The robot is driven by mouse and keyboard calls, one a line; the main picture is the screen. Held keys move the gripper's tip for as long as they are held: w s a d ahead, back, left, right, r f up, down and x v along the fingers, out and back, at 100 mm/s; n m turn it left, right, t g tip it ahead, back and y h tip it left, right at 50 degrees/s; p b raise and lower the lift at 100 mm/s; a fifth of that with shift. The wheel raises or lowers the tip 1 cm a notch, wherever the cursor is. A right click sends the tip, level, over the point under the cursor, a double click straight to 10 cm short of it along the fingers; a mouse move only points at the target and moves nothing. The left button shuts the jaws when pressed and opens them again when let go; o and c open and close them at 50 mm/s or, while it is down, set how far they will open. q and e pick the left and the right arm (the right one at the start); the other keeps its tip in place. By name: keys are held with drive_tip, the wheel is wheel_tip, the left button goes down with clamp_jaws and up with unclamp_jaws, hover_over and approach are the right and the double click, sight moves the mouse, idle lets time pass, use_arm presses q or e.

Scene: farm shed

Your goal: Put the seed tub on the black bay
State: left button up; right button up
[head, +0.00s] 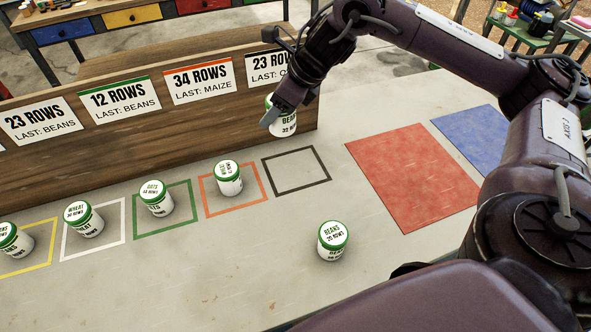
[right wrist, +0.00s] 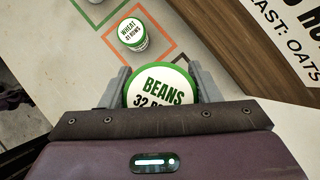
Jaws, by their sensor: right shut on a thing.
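My right gripper (head: 283,108) is shut on a white seed tub (head: 284,128) with a green-rimmed lid, held in front of the wooden board. In the right wrist view the gripper (right wrist: 159,86) has its two fingers on either side of this tub (right wrist: 160,92), whose lid reads BEANS with 32 below. The black bay (head: 297,172) is an empty black square outline on the table, below the held tub in the head view. Another tub marked BEANS (head: 332,241) stands upright, outside the bays, nearer the front. My left gripper is not in view.
Tubs stand in the orange (head: 228,179), green (head: 155,198), white (head: 84,219) and yellow (head: 14,241) bays to the left. Signs hang on the wooden board (head: 200,125) behind. A red mat (head: 412,176) and a blue mat (head: 480,138) lie clear to the right.

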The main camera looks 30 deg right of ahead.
drive_tip(key=w+d+r+n+g+y, duration=0.1)
drive_tip(key=d+n+g+y, duration=0.1)
drive_tip(key=d+n, duration=0.2)
drive_tip(key=shift+d+f+b, duration=0.15)
drive_tip(key=shift+f+b, duration=0.85)
drive_tip(key=shift+f, duration=3.95)
drive_tip(key=shift+d+f+b, duration=0.1)
drive_tip(key=shift+f+b, duration=0.85)
drive_tip(key=shift+f, duration=4)
drive_tip(key=o, duration=1.1)
drive_tip(key=shift+c, duration=0.2)
drive_tip(key=b+v, duration=0.1)
drive_tip(key=v, duration=1.1)
drive_tip(key=shift+a+r, duration=0.15)
drive_tip(key=shift+a, duration=0.1)
